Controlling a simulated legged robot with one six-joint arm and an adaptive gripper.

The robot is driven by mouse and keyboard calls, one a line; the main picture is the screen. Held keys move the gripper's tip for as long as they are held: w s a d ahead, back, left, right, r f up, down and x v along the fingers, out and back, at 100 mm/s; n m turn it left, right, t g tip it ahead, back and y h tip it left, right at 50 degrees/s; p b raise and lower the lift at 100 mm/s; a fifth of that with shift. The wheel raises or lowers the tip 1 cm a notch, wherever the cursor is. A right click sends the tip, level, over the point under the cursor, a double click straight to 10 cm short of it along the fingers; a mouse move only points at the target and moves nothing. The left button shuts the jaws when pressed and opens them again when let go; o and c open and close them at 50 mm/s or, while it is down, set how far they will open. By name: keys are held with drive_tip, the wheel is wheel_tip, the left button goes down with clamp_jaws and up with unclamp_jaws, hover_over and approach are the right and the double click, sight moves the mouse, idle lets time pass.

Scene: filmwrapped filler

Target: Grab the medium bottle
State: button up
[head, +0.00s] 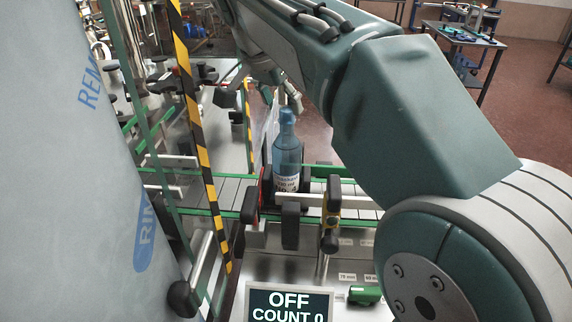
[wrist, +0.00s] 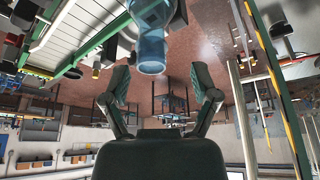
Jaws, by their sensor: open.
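A blue bottle with a white label (head: 287,165) stands upright on the conveyor in the head view, held between dark guide pieces. In the wrist view, which looks upside down, the bottle (wrist: 152,45) shows at the top edge, cap end downward in the picture. My gripper (wrist: 162,82) has its two fingers spread wide and nothing between them. The bottle appears beyond the fingertips, slightly left of their middle. In the head view my gripper (head: 282,95) is partly hidden by my arm, just above and behind the bottle cap. I cannot tell the exact gap.
The conveyor (head: 350,190) has green rails and black clamps beside the bottle. A yellow-black striped post (head: 197,130) stands left of it. A display reading OFF, COUNT 0 (head: 289,304) is in front. A work table (head: 462,36) stands at the back right, with open floor before it.

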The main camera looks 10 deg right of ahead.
sight(289, 121)
drive_tip(key=x, duration=0.1)
drive_tip(key=s+x, duration=0.1)
drive_tip(key=x, duration=0.1)
drive_tip(key=shift+w+d+f, duration=0.15)
drive_tip(key=shift+d+f, duration=0.05)
drive_tip(key=shift+f, duration=0.2)
drive_tip(key=shift+w+d+f, duration=0.1)
drive_tip(key=shift+w+f, duration=0.1)
drive_tip(key=shift+f, duration=0.3)
clamp_jaws()
drive_tip(key=shift+r, duration=0.1)
